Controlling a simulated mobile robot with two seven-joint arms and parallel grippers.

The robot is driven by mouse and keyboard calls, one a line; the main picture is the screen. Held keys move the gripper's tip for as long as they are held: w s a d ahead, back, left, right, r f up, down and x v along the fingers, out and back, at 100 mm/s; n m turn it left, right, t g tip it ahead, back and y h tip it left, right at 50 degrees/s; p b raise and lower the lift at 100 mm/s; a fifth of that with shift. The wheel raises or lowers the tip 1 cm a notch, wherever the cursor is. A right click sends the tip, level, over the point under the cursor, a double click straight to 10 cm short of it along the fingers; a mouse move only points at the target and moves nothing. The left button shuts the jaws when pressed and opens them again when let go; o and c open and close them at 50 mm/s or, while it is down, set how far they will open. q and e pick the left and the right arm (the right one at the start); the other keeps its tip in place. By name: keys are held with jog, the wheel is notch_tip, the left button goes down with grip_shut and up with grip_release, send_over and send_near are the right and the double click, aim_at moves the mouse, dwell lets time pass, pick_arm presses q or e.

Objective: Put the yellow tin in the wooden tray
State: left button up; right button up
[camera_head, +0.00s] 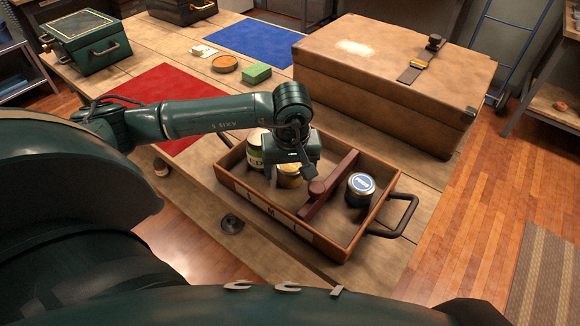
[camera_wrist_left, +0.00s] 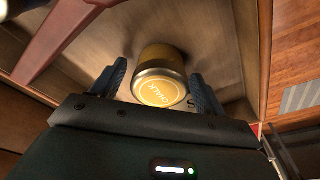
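The wooden tray (camera_head: 330,247) lies on the table, with a reddish-brown bar (camera_head: 329,188) across it. The yellow tin (camera_head: 289,181) is inside the tray, left of the bar, partly hidden by my gripper. In the left wrist view the tin (camera_wrist_left: 160,75) shows its round lid marked CHALK and appears to rest on the tray floor. My left gripper (camera_wrist_left: 158,88) is open, with one finger on each side of the tin and a visible gap on both sides. In the head view the left gripper (camera_head: 291,168) is low over the tray. My right gripper is not in view.
A cream-labelled tin (camera_head: 256,150) stands in the tray behind the yellow one. A dark jar with a blue lid (camera_head: 361,184) stands right of the bar. A large brown case (camera_head: 390,85) is behind. Red (camera_head: 150,100) and blue (camera_head: 255,45) mats lie on the table.

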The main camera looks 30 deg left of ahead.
aim_at(291, 171)
pick_arm(q)
jog(key=shift+r+p, duration=0.3)
notch_tip(291, 171, up, 12)
jog(key=s+d, duration=0.1)
jog(key=shift+s+f+b, duration=0.2)
jog(key=shift+b, duration=0.25)
jog(key=shift+d, duration=0.1)
